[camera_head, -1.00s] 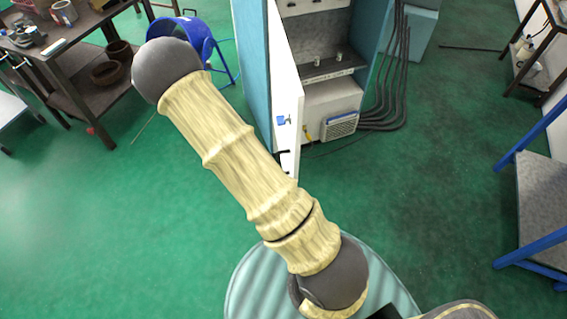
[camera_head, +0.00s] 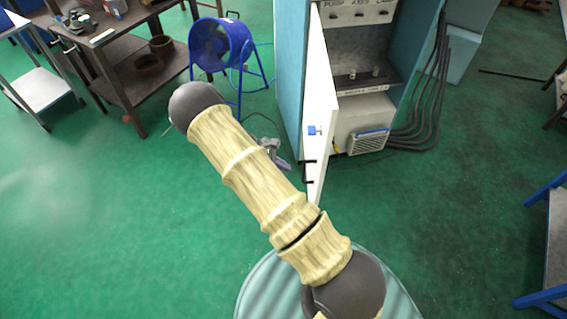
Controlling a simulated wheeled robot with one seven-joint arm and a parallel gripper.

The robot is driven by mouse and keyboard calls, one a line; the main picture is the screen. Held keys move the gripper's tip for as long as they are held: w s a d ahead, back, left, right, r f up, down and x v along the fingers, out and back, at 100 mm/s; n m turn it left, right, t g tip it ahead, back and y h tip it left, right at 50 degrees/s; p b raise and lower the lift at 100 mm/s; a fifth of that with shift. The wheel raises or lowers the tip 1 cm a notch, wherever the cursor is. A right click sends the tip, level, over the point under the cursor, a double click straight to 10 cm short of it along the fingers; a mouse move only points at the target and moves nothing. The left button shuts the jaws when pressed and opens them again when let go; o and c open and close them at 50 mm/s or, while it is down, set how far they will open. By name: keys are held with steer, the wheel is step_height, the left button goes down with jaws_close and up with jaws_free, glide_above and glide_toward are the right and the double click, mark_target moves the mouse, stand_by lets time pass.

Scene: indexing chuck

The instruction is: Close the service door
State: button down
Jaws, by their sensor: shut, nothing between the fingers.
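The service door (camera_head: 318,85) is a white panel on a teal cabinet (camera_head: 292,70). It stands open, swung out towards me and seen at a steep angle. A black handle (camera_head: 308,171) is low near its free edge, and a small blue patch (camera_head: 314,130) sits above it. My gripper (camera_head: 283,163) shows small and grey, partly hidden behind my pale-covered arm. It is shut and empty, just left of the door's lower part and handle. I cannot tell whether it touches the door.
The open cabinet shows a shelf and a vented unit (camera_head: 369,142). A blue fan (camera_head: 222,45) stands left of the cabinet, beside a dark workbench (camera_head: 125,70). A blue-framed table (camera_head: 555,235) is at right. Green floor is clear at lower left.

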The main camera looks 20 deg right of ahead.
mark_target(317, 178)
steer(key=s+d+f+p, duration=0.1)
steer(key=d, duration=0.1)
steer(key=s+d+f+p, duration=0.1)
steer(key=d+f, duration=0.1)
steer(key=d, duration=0.1)
steer(key=s+d+f+p, duration=0.1)
steer(key=d, duration=0.2)
steer(key=shift+d+f, duration=0.1)
steer(key=shift+f, duration=0.2)
steer(key=shift+d+f, duration=0.1)
